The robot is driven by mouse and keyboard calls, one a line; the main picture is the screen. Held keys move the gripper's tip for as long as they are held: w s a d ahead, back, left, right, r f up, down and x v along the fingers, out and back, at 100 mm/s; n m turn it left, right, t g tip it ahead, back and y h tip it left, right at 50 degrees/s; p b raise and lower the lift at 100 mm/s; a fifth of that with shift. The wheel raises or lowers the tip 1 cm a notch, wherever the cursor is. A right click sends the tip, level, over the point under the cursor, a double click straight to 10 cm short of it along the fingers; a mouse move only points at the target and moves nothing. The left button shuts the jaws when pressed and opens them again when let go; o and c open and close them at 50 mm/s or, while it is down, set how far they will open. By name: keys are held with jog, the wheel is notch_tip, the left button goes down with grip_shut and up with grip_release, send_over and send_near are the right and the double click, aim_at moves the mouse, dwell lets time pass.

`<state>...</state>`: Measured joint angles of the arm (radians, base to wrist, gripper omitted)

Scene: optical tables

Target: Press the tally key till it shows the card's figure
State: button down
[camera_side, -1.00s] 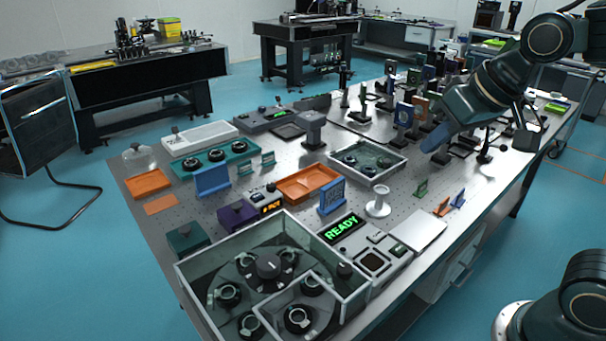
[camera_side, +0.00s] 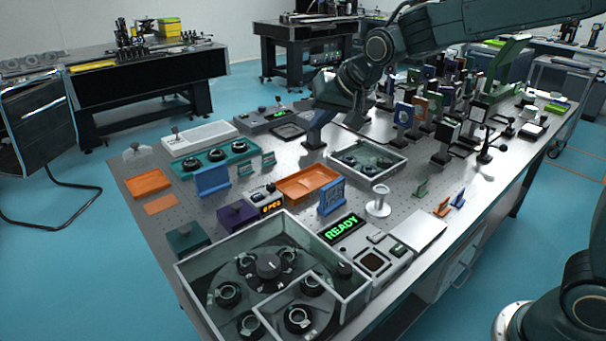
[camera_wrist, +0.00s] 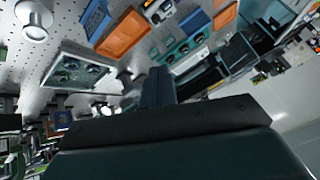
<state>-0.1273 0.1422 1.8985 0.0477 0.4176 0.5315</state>
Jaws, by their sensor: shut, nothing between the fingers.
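The likely tally unit is a small grey box (camera_side: 260,194) with a lit orange display (camera_side: 271,207) facing front; its figure is too small to read surely. Small dark and light parts sit on its top, and I cannot tell which is the key. A blue upright card (camera_side: 332,197) stands to its right, its marks unreadable. In the wrist view the card (camera_wrist: 95,18) and the unit (camera_wrist: 157,10) lie near the top edge. My gripper (camera_side: 316,143) is shut and empty, pointing down beyond the orange tray, well behind the unit. Its blue fingers (camera_wrist: 158,85) show in the wrist view.
The orange tray (camera_side: 335,174) and a glass-walled box (camera_side: 399,164) lie near my gripper. A teal block with black dials (camera_side: 239,145) stands left. A large glass-walled case (camera_side: 184,272) and a green READY display (camera_side: 342,229) are in front. Optics crowd the right rear.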

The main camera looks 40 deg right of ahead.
jog(key=w+a+f+m, duration=0.1)
jog(key=w+a+f, duration=0.2)
jog(key=w+f, duration=0.35)
jog(key=m+t, duration=0.1)
jog(key=m, duration=0.1)
send_over(260, 197)
jog(key=shift+y, duration=0.3)
notch_tip(260, 197, down, 6)
jog(key=shift+a+r, duration=0.1)
jog(key=shift+f, duration=4.45)
jog(key=shift+f, duration=0.85)
jog(key=shift+r, duration=0.85)
jog(key=shift+r, duration=0.1)
